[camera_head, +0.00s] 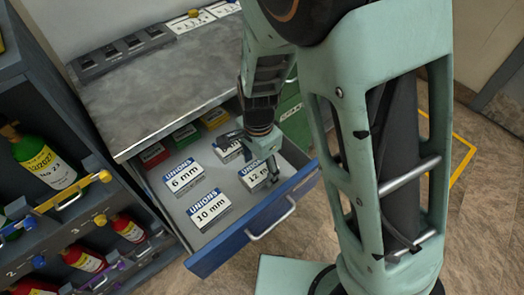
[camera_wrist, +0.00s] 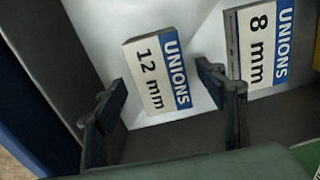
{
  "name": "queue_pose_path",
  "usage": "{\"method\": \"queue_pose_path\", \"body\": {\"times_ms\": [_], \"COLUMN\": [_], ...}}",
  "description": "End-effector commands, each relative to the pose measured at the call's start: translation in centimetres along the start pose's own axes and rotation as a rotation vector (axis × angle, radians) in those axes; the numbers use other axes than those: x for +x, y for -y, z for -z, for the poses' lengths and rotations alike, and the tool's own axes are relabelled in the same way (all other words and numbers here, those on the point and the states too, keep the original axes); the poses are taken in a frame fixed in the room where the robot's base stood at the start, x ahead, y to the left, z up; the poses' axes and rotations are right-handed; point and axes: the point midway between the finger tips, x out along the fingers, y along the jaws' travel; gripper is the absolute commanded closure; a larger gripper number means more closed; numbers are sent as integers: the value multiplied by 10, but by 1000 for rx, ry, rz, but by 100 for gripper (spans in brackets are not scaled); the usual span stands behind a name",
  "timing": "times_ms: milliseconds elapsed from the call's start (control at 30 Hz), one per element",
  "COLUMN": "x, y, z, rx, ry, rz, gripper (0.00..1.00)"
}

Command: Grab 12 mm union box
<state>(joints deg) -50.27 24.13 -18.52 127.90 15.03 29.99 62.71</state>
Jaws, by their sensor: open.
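The 12 mm union box (camera_head: 254,176) is white with a blue UNIONS band. It lies in the open blue drawer (camera_head: 268,219), toward its right side. In the wrist view the 12 mm box (camera_wrist: 154,76) shows just beyond and between the two fingertips. My gripper (camera_head: 268,166) is over the right part of the drawer and partly covers the box in the head view. In the wrist view my gripper (camera_wrist: 165,92) is open, with one finger on each side of the box's near end. I cannot tell whether either finger touches it.
The 8 mm box (camera_wrist: 262,45) lies close beside the right finger. The 6 mm box (camera_head: 184,176) and 10 mm box (camera_head: 208,208) lie left in the drawer. Red, yellow and green boxes are at the back. A bottle shelf (camera_head: 45,215) stands left; the grey worktop (camera_head: 160,85) overhangs behind.

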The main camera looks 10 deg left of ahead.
Motion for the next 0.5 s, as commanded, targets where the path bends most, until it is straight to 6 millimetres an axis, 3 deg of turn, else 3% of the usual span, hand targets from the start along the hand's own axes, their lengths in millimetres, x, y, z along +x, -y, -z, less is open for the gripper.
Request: {"method": "queue_pose_path", "body": {"times_ms": [100, 400, 500], "x": [16, 19, 19], "y": [0, 0, 0], "z": [0, 0, 0], "rx": [0, -1, -1], "ry": [0, 0, 0], "rz": [-1, 1, 1], "gripper": [35, 35, 46]}}
